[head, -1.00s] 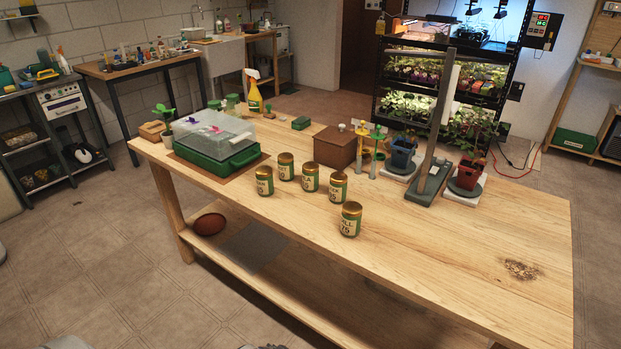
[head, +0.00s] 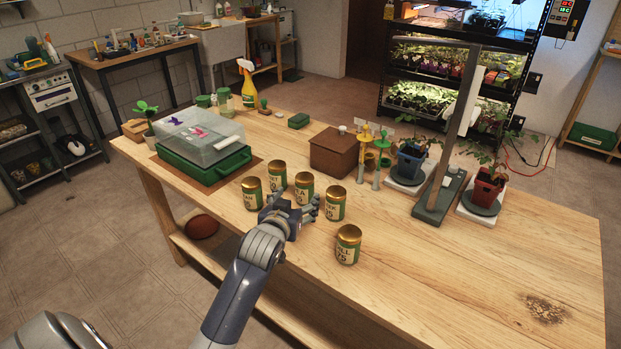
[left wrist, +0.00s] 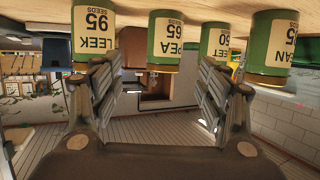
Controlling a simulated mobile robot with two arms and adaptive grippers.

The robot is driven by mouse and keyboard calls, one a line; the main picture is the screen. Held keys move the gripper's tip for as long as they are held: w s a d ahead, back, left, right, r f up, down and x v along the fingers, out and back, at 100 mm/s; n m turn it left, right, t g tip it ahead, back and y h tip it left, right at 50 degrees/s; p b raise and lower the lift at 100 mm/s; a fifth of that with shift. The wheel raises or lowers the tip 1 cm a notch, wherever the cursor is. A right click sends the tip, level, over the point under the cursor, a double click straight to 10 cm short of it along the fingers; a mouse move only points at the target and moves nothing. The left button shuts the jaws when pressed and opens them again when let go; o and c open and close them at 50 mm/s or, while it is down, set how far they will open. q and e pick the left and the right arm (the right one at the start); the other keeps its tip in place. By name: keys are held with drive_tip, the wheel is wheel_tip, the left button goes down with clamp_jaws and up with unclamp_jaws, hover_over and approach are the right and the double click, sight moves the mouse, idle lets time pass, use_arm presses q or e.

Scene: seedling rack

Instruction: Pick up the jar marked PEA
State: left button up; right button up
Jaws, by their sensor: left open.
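The PEA jar (head: 304,186), green with a gold lid and cream label, stands upright on the wooden table within a group of similar jars. In the left wrist view, which looks upside down, the PEA jar (left wrist: 165,42) shows its label between my fingers, beyond their tips. My left gripper (head: 295,208) is open and empty, low over the table just in front of the PEA jar. Its spread fingers also show in the left wrist view (left wrist: 160,70). My right gripper is in neither view.
A LEEK jar (head: 335,204) stands right of the PEA jar, a BEET jar (head: 277,174) behind left and a BEAN jar (head: 252,194) left. A DILL jar (head: 348,246) stands nearer the front. A brown box (head: 332,152) stands behind.

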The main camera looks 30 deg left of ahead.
sight(302, 186)
use_arm(q)
drive_tip(key=shift+w+a, duration=0.2)
drive_tip(key=shift+w, duration=0.3)
drive_tip(key=shift+w+a, duration=0.15)
drive_tip(key=shift+w, duration=0.3)
drive_tip(key=x, duration=0.3)
drive_tip(key=shift+w, duration=0.2)
drive_tip(key=shift+w+a, duration=0.15)
drive_tip(key=shift+w, duration=0.05)
drive_tip(key=shift+w+f, duration=0.1)
drive_tip(key=shift+w, duration=0.05)
drive_tip(key=x, duration=0.4)
drive_tip(key=shift+a+r, duration=0.2)
drive_tip(key=shift+a, duration=0.15)
drive_tip(key=shift+w+a+f, duration=0.1)
drive_tip(key=shift+w+f, duration=0.1)
drive_tip(key=shift+w, duration=0.15)
drive_tip(key=c, duration=1.2)
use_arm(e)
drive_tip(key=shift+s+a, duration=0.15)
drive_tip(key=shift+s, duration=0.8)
